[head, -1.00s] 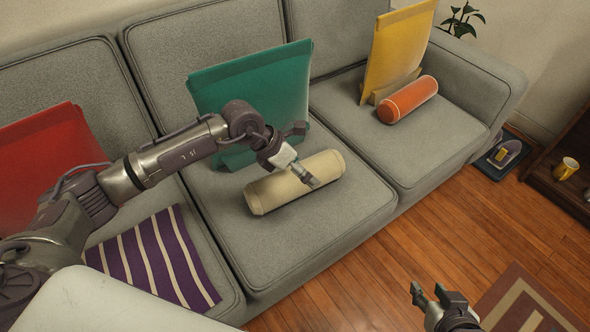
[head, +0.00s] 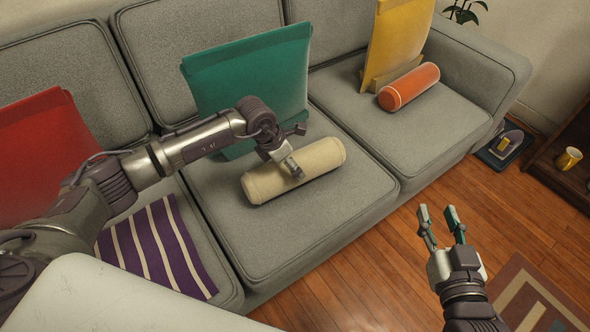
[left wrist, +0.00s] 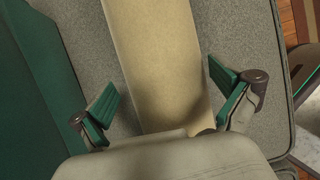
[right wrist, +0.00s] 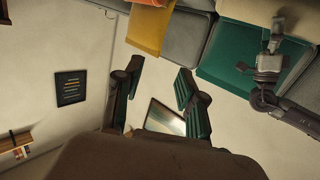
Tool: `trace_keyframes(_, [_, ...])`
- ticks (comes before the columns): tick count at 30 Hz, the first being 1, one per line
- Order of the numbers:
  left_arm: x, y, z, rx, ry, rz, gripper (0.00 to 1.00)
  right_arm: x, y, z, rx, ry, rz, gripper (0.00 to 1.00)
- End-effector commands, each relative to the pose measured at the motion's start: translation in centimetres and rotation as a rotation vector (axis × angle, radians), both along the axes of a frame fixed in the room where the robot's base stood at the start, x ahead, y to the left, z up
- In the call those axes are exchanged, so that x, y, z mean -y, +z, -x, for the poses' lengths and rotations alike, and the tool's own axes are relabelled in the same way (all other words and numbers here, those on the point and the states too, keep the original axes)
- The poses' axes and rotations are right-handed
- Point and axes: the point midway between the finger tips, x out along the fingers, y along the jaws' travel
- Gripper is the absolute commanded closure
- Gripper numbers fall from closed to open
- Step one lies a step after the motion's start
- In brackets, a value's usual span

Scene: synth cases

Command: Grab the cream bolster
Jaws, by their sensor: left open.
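The cream bolster (head: 318,166) lies on the middle seat of the grey sofa, in front of the green cushion (head: 262,75). My left gripper (head: 296,170) is right over the bolster's middle in the head view. In the left wrist view the bolster (left wrist: 160,60) runs between the two spread green-padded fingers (left wrist: 165,108), with a gap to each side; the gripper is open. Whether the fingertips reach down beside the bolster is hard to tell. My right gripper (head: 441,222) is open and empty above the wooden floor; its spread fingers also show in the right wrist view (right wrist: 160,90).
An orange bolster (head: 409,87) and a yellow cushion (head: 397,35) are on the right seat. A red cushion (head: 40,140) and a striped purple cloth (head: 160,248) are on the left seat. A wooden shelf with a yellow mug (head: 568,158) stands at right.

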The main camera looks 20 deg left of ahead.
Motion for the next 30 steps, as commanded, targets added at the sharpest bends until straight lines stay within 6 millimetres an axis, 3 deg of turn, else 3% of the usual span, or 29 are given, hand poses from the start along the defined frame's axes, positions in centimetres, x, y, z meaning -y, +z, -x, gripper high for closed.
trace_keyframes(3, [0.5,-1.7,-0.2,-0.001,-0.002,0.001,0.00,-0.5,2.0,-0.4,0.131,0.009,-0.033,0.60])
trace_keyframes(10, [1.1,-3.8,-0.8,-0.001,-0.001,0.001,0.00,-1.0,5.8,-0.3,0.345,0.022,-0.089,0.60])
trace_keyframes(20, [1.2,-4.2,-0.9,-0.001,-0.001,0.001,0.00,-1.1,6.8,-0.1,0.394,0.024,-0.103,0.60])
trace_keyframes(30, [1.2,-4.1,-0.9,-0.001,-0.002,0.001,0.53,-1.0,6.8,-0.1,0.393,0.024,-0.102,0.60])
